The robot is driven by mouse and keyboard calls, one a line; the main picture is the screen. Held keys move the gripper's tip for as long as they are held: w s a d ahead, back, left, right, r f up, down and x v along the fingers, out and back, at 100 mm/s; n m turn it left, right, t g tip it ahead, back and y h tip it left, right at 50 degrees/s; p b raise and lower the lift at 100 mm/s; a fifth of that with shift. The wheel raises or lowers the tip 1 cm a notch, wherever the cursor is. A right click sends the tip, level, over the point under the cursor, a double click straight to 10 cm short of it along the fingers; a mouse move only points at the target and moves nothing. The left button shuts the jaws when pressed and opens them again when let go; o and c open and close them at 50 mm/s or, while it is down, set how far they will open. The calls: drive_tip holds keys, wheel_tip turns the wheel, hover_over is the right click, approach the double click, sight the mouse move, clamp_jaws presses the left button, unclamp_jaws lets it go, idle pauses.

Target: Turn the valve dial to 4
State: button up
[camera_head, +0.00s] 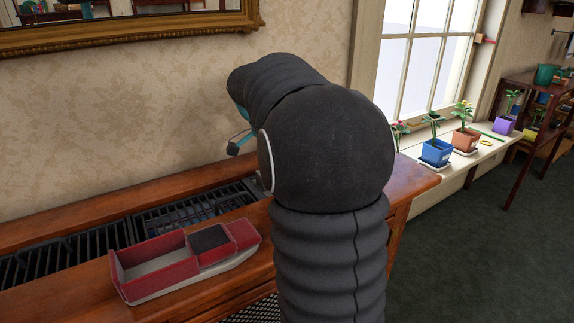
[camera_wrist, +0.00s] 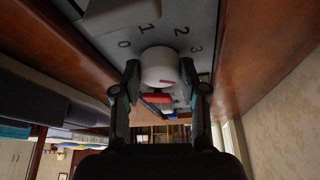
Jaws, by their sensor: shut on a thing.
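In the wrist view a white round dial knob (camera_wrist: 157,64) sits on a grey plate (camera_wrist: 205,22) with dark numerals; 0, 1, 2 and 3 are readable, and a 4 is not clearly visible. A small red mark shows on the knob's lower right side. My gripper (camera_wrist: 160,72) is shut on the knob, one finger on each side. In the head view my gripper (camera_head: 239,140) shows only in part beside the wall, behind my dark arm, which hides the dial.
A red and grey tray (camera_head: 150,290) stands on the wooden mantel top (camera_head: 225,283), by a black grille (camera_head: 190,213). A gilt frame (camera_head: 130,30) hangs above. Potted plants, including a blue pot (camera_head: 436,152), line the window sill at right. Wooden edges flank the plate in the wrist view.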

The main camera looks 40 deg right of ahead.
drive_tip(key=shift+f+m, duration=0.1)
drive_tip(key=shift+m, duration=0.5)
drive_tip(key=shift+m+g, duration=0.3)
drive_tip(key=o, duration=1.1)
drive_tip(key=v, duration=1.2)
drive_tip(key=shift+d, duration=0.2)
